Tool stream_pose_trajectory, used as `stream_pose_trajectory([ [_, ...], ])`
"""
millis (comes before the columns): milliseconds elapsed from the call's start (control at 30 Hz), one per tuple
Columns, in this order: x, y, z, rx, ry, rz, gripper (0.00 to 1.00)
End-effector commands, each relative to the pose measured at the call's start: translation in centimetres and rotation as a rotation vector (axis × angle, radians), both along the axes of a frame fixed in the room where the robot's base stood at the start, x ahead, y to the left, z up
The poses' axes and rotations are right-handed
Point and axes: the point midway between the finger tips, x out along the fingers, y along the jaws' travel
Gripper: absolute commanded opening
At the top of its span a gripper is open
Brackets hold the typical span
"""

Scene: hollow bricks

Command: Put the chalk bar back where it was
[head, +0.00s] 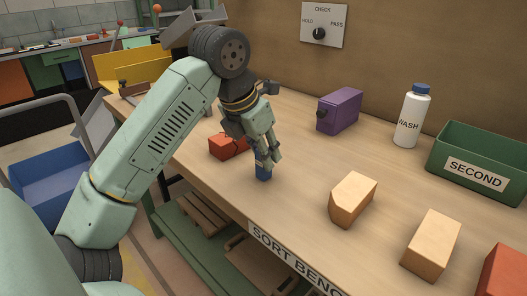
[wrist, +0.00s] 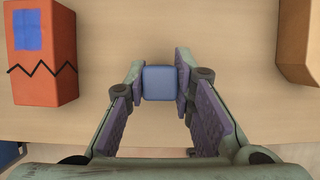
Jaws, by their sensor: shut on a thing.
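The chalk bar (head: 263,173) is a small upright blue block near the front edge of the wooden bench. My gripper (head: 265,160) points down and is shut on it. In the wrist view the blue end of the chalk bar (wrist: 158,83) shows between the two finger pads. I cannot tell whether its lower end touches the bench or hangs just above it.
A red brick (wrist: 42,62) with a blue patch and black zigzag lies left of my gripper. Tan bricks (head: 352,200) (head: 432,246) stand to the right. A purple brick (head: 340,110), a WASH bottle (head: 411,118) and a green SECOND bin (head: 476,174) are farther back.

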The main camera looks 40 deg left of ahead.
Motion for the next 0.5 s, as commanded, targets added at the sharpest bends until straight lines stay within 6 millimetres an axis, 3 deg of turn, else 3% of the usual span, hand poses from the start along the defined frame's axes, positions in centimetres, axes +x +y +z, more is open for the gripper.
stream_pose_trajectory([
  [300, -0.01, 0.0, -0.04, 0.0, 0.0, 0.0, 0.43],
  [500, -0.01, -0.01, -0.03, 0.0, 0.0, 0.0, 0.43],
])
